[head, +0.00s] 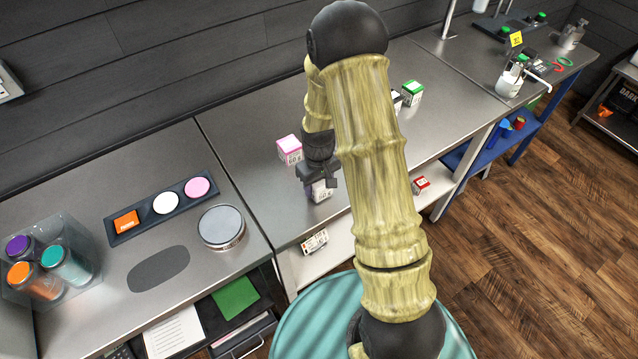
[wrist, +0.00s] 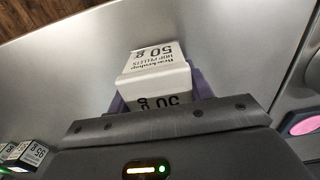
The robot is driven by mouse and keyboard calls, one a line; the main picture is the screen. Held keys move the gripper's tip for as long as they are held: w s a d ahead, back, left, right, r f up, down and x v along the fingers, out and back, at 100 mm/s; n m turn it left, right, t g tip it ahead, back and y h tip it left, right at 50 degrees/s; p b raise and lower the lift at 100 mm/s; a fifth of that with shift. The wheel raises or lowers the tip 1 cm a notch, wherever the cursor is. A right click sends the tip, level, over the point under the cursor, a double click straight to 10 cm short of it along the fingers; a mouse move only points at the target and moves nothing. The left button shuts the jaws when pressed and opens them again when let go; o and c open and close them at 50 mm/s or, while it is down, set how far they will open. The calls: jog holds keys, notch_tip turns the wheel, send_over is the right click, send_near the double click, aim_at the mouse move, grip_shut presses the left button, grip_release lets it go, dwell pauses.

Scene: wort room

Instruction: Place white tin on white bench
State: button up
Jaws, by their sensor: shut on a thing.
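My gripper (head: 318,178) is shut on a small white pack (wrist: 157,72) printed "hop pellets 50 g". In the head view the pack (head: 321,191) shows a pale, purplish side below the jaws, over the front part of the steel-topped bench (head: 250,140) with white fronts. Purple-grey parts flank the pack in the wrist view; I cannot tell whether they are finger pads. I cannot tell whether the pack touches the bench. A white round lid or tin (head: 166,203) sits in a dark tray (head: 122,238) at left. Which thing is the white tin is not clear.
A pink-topped pack (head: 289,149) stands just behind my gripper. A green-topped pack (head: 412,93) is farther right. A round grey-topped tin (head: 221,226), a dark oval mat (head: 158,269) and a clear box of jars (head: 50,262) are at left. My arm hides part of the bench.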

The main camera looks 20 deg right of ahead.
jog(key=shift+f, duration=0.3)
jog(key=shift+f, duration=0.15)
jog(key=o, duration=1)
jog(key=shift+o, duration=0.2)
jog(key=shift+w, duration=0.1)
jog(key=shift+d+r, duration=0.15)
jog(key=shift+r, duration=0.45)
notch_tip(320, 180, up, 11)
jog(key=shift+r+b, duration=0.1)
jog(key=shift+b, duration=1.05)
jog(key=shift+s, duration=0.2)
